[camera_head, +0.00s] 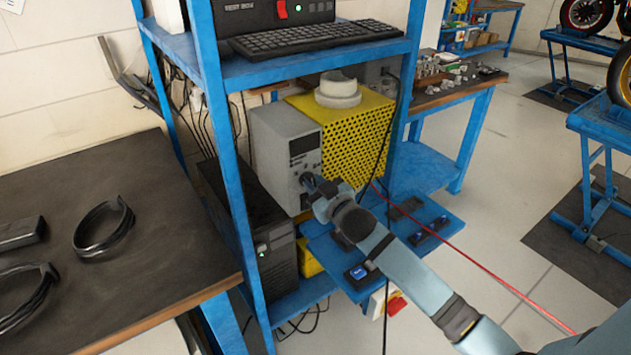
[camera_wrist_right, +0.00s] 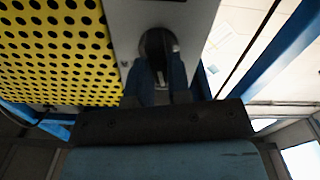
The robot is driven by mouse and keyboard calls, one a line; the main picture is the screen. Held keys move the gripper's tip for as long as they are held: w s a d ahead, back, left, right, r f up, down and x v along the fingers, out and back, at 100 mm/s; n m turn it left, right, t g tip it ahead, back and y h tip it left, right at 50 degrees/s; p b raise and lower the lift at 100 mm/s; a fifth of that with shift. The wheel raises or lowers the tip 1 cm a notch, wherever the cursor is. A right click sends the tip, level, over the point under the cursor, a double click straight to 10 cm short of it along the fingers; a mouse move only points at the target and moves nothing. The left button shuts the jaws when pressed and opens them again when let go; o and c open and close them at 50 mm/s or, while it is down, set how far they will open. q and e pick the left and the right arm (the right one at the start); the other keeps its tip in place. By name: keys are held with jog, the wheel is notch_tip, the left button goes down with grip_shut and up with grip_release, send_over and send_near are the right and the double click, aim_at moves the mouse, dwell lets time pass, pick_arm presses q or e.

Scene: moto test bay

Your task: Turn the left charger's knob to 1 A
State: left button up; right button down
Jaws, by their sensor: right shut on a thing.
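The grey charger box (camera_head: 275,137) stands on the rack shelf, its front panel with a dark display facing right. Its knob (camera_wrist_right: 157,42) is a dark round dial low on the panel, seen between my fingers in the right wrist view. My right gripper (camera_head: 310,184) reaches in from the lower right in the head view. It also shows in the right wrist view (camera_wrist_right: 158,78), with its two blue fingers shut on the knob. The arm and fingers hide most of the knob in the head view. The scale marks and 1 A mark cannot be read. My left gripper is not in view.
A yellow perforated box (camera_head: 355,135) stands close beside the charger. Blue rack posts (camera_head: 215,90) flank the space. A blue panel with switches (camera_head: 345,245) juts out below my arm. A thin red cable (camera_head: 470,258) and a black cable run nearby.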

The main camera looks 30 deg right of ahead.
jog(key=shift+r+n+p, duration=0.15)
jog(key=shift+n+p, duration=0.2)
jog(key=shift+n, duration=0.55)
jog(key=shift+a+n+p, duration=0.15)
jog(key=shift+n+p, duration=0.55)
jog(key=shift+n, duration=1.3)
jog(key=shift+f+n, duration=0.2)
jog(key=shift+n, duration=0.1)
jog(key=c, duration=1.1)
grip_release()
jog(key=shift+o, duration=0.2)
